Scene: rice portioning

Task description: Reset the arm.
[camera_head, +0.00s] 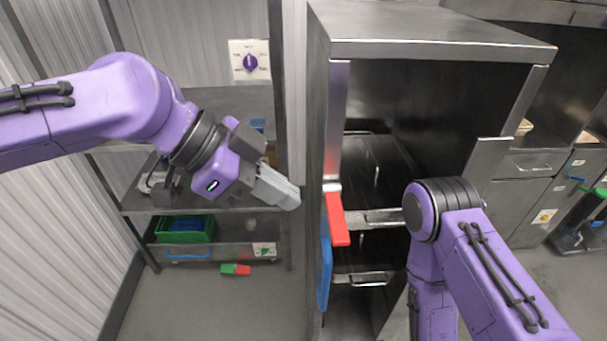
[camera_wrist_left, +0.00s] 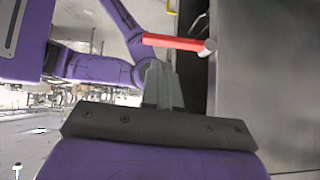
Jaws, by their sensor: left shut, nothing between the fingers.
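My left gripper (camera_head: 290,196) is shut and empty, held in the air to the left of the metal cabinet (camera_head: 440,38). Its closed grey fingers also show in the left wrist view (camera_wrist_left: 162,85). My right arm bends in front of the cabinet at the right of the head view. My right gripper is not visible there. A red handle (camera_head: 338,219) stands out from the cabinet front, to the right of my left gripper and apart from it. The red handle also shows in the left wrist view (camera_wrist_left: 172,42), beyond the fingertips.
A blue panel (camera_head: 325,270) hangs on the cabinet's side below the red handle. A metal shelf rack (camera_head: 215,211) behind my left gripper holds a green bin (camera_head: 184,229). A small green and red item (camera_head: 236,270) lies on the floor. Drawers (camera_head: 530,164) stand at the right.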

